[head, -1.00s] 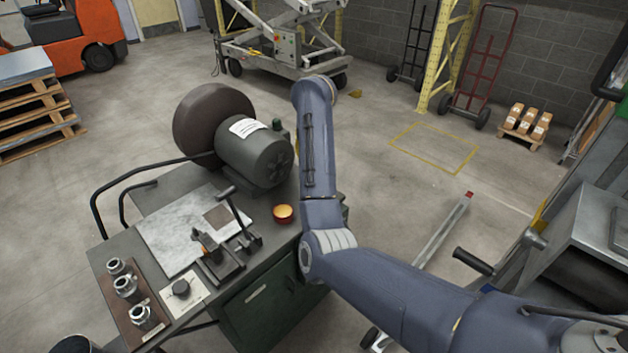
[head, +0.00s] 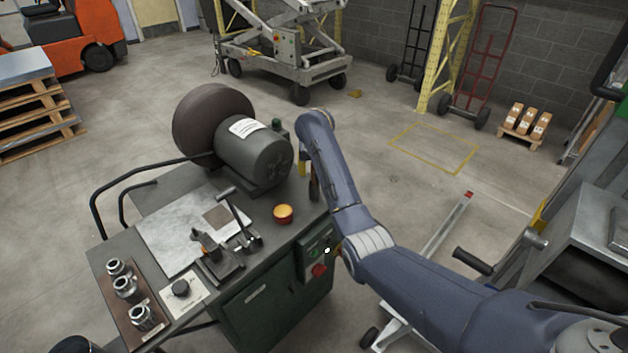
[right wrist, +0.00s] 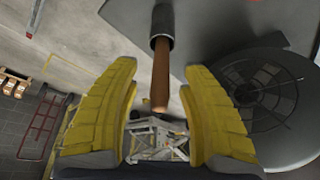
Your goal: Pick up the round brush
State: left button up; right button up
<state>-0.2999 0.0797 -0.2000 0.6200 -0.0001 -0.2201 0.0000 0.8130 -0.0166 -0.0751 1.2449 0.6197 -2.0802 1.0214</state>
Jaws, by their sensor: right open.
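The round brush shows in the right wrist view as a brown wooden handle (right wrist: 161,75) running into a dark round sleeve at the top. Its bristles cannot be made out. My right gripper (right wrist: 160,68) is open, with one yellow finger on each side of the handle and a gap to both. In the head view the right gripper (head: 304,166) is at the right edge of the green bench, beside the motor, mostly hidden by my arm. A dark upright piece (head: 313,186) beside it may be the brush or its holder. My left gripper is not in view.
The bench (head: 262,272) carries a grinder motor (head: 252,153) with a large dark wheel, an orange-topped round tin (head: 283,214), a small vise (head: 222,262) and several metal fittings. A control box with a red button (head: 319,270) is on its right side. Floor to the right is largely open.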

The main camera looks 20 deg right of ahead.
jog(key=shift+w+f, duration=0.3)
jog(key=shift+f, duration=0.35)
jog(key=shift+c, duration=0.2)
grip_shut()
